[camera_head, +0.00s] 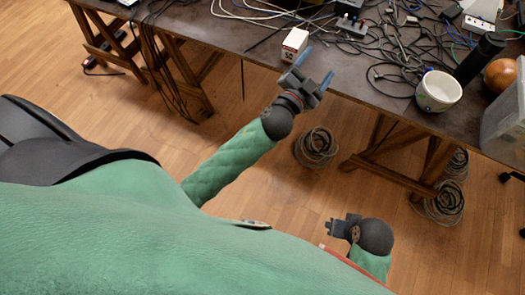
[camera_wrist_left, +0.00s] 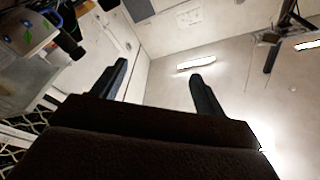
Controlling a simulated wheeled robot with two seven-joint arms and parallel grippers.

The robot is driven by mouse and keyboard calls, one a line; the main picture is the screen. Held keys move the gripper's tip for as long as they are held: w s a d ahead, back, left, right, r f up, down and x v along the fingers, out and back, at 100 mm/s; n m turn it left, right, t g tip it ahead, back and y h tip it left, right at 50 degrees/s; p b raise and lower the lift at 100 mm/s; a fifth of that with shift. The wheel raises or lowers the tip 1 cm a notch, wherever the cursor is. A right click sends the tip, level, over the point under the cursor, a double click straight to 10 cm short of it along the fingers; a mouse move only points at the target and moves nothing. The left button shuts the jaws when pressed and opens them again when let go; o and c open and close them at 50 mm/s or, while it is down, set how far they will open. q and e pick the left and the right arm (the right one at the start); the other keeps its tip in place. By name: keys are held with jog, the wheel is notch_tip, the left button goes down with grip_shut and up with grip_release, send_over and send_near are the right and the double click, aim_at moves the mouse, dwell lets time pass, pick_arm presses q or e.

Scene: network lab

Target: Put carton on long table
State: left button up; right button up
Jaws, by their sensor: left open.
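A small white carton (camera_head: 294,44) stands on the long dark table (camera_head: 232,37) near its front edge in the head view. My left gripper (camera_head: 313,70) is just in front of and to the right of the carton, near the table edge. Its two fingers are apart with nothing between them. In the left wrist view the fingers (camera_wrist_left: 157,84) are spread, with ceiling and wall behind them; the carton does not show there. My right gripper (camera_head: 333,227) is low over the floor, away from the table; its jaw state is too small to tell.
Tangled cables (camera_head: 400,40) cover much of the table. A white bowl (camera_head: 438,91), a dark cylinder (camera_head: 480,57), an orange ball-like object (camera_head: 501,75) and a clear bin (camera_head: 505,125) stand at the right. Coiled cables (camera_head: 316,148) lie beneath. The table front left of the carton is fairly clear.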

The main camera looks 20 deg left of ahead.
pick_arm(q)
jog(key=s+a+f+n+g+y, duration=0.2)
jog(key=s+f+n+g, duration=0.15)
jog(key=s+f, duration=0.4)
jog(key=s+a+f+n+g+y, duration=0.25)
jog(key=s+f+g, duration=0.2)
jog(key=f, duration=0.55)
jog(key=s+d+f+g+h, duration=0.1)
jog(key=s+f+g, duration=0.1)
jog(key=s, duration=0.4)
jog(key=s+f+g+h, duration=0.1)
jog(key=s+f+g, duration=0.2)
jog(key=s, duration=0.3)
jog(key=s+d+f+n+g+h, duration=0.1)
jog(key=s+f+g, duration=0.2)
jog(key=s, duration=0.3)
jog(key=shift+d+g, duration=0.35)
jog(key=shift+g, duration=0.25)
